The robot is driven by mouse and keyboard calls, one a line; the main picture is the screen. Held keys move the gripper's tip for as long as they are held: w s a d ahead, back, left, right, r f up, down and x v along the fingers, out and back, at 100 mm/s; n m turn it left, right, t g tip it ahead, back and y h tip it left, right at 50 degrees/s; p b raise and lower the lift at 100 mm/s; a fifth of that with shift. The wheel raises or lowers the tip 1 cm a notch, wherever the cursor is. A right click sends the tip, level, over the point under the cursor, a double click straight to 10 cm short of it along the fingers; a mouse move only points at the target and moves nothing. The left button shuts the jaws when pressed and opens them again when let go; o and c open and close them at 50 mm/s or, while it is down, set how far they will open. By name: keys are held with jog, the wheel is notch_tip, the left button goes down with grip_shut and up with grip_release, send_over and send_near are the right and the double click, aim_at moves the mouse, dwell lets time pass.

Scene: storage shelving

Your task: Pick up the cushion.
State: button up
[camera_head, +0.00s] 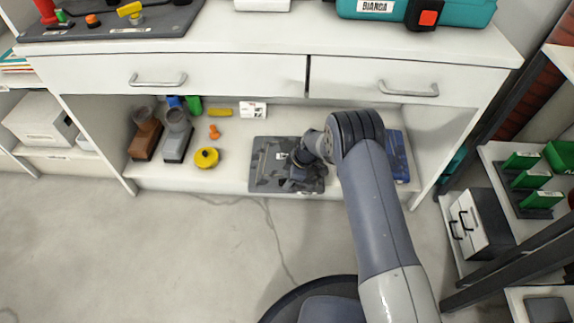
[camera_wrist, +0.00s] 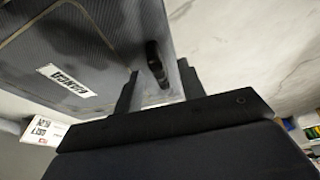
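A flat grey camouflage-patterned item (camera_head: 268,172) with a small white label lies on the low shelf; I take it to be the cushion. In the wrist view the patterned item (camera_wrist: 110,50) fills the upper left, with a "BIANCA" label and a dark handle-like piece on its narrow side. My gripper (camera_head: 303,180) is over its right part and hides some of it. In the wrist view the fingers of my gripper (camera_wrist: 160,88) are apart, with the item's narrow side between them. Whether they press on it I cannot tell.
A blue flat item (camera_head: 397,157) lies right of my arm on the same shelf (camera_head: 225,178). A yellow round object (camera_head: 206,158) and several small things are to the left. The drawer fronts (camera_head: 200,77) hang above. A dark rack (camera_head: 500,165) stands at right.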

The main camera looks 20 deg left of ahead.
jog(key=shift+c, duration=0.2)
grip_shut()
jog(key=shift+r, duration=0.1)
dwell(0.4)
